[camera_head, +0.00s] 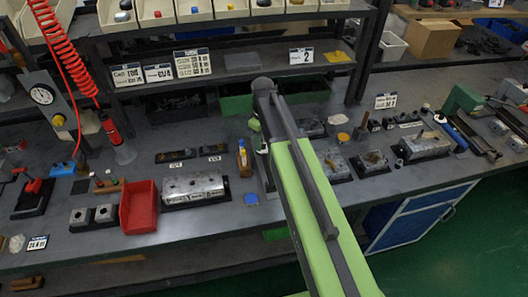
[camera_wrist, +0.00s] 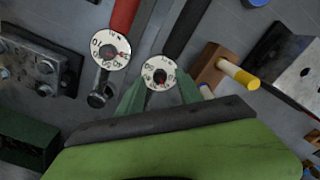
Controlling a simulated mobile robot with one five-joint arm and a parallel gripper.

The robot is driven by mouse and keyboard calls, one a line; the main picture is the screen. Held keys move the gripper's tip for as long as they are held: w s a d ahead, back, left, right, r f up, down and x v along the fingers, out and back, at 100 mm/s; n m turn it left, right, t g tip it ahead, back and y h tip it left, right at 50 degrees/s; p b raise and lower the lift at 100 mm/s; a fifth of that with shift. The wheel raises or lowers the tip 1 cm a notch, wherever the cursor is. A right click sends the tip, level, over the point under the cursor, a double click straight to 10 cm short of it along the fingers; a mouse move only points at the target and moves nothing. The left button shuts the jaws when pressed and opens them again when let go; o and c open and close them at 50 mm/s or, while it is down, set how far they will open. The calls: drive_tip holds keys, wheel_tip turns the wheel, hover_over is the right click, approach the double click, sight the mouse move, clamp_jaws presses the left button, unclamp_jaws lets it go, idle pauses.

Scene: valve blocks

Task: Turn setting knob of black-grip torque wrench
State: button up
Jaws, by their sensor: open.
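The black-grip torque wrench (camera_wrist: 183,28) lies in the upper middle of the wrist view, its dark shaft running toward the upper right. Its white round setting knob (camera_wrist: 160,73), with numbers and a red mark, faces the camera. My gripper (camera_wrist: 162,94) is open, with one green finger on each side below the knob. I cannot tell whether the fingers touch it. The red-grip torque wrench (camera_wrist: 124,16) lies to the left with its own white dial (camera_wrist: 110,52). In the head view my arm covers the middle of the bench, and I cannot make out the wrenches.
In the wrist view, a bolted metal block (camera_wrist: 35,65) is at left and a wooden block (camera_wrist: 208,66) with a yellow-ended peg (camera_wrist: 240,75) is close at right. In the head view, a red bin (camera_head: 138,207) and valve block (camera_head: 192,190) stand left of my arm.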

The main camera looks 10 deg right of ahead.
drive_tip(key=shift+f, duration=0.6)
drive_tip(key=shift+r, duration=0.15)
